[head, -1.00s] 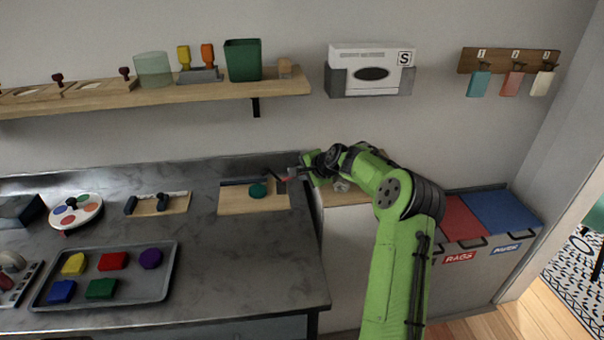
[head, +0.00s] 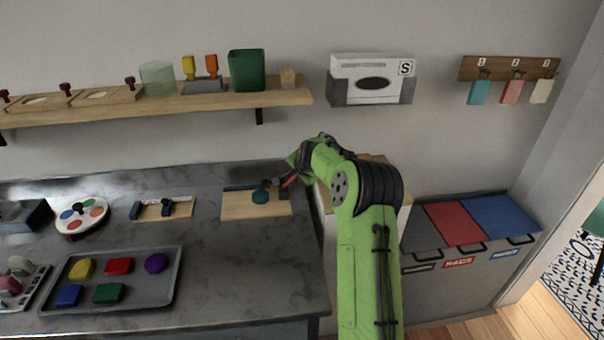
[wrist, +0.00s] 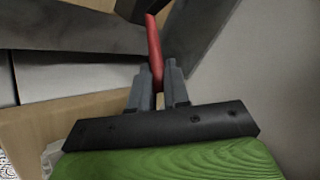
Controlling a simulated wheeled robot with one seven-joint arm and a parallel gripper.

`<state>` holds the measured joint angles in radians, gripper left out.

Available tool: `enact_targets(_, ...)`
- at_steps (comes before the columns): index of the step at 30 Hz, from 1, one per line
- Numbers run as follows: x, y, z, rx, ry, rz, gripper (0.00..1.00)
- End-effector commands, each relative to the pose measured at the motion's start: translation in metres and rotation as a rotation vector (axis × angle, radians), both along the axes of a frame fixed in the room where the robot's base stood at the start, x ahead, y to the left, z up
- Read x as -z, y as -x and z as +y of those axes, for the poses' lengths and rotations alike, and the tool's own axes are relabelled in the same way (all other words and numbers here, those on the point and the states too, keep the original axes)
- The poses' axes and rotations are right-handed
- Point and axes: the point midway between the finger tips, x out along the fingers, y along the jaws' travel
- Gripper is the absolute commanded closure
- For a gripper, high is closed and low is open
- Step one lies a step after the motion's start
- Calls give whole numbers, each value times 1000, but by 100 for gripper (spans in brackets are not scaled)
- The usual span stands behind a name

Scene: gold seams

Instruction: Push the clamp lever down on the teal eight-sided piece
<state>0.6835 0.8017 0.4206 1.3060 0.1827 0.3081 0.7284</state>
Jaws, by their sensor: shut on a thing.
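The teal eight-sided piece (head: 261,197) lies on a pale wooden board (head: 240,210) at the right end of the grey counter. A dark clamp block (head: 284,194) stands beside it on the board's right. The red clamp lever (head: 290,181) sticks up at a slant above that block. My gripper (wrist: 158,88) is shut on the red lever (wrist: 153,45), which rises between its two grey fingers in the wrist view. The head view shows my gripper small and partly hidden at the lever. The teal piece cannot be made out in the wrist view.
A tray (head: 170,292) of several coloured blocks lies front left. A paint palette (head: 82,216) and a small board with dark parts (head: 165,209) stand left of the clamp board. A shelf (head: 215,101) runs above the counter. Lidded bins (head: 455,222) stand to the right.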

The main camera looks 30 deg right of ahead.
Motion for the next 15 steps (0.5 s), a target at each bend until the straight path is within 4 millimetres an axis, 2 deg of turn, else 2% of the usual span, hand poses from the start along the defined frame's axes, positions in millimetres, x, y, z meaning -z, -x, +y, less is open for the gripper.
enact_targets(3, -8, -4, 8, -4, 101, 48, 100)
enact_targets(15, -17, -12, 24, -3, 380, 182, 100)
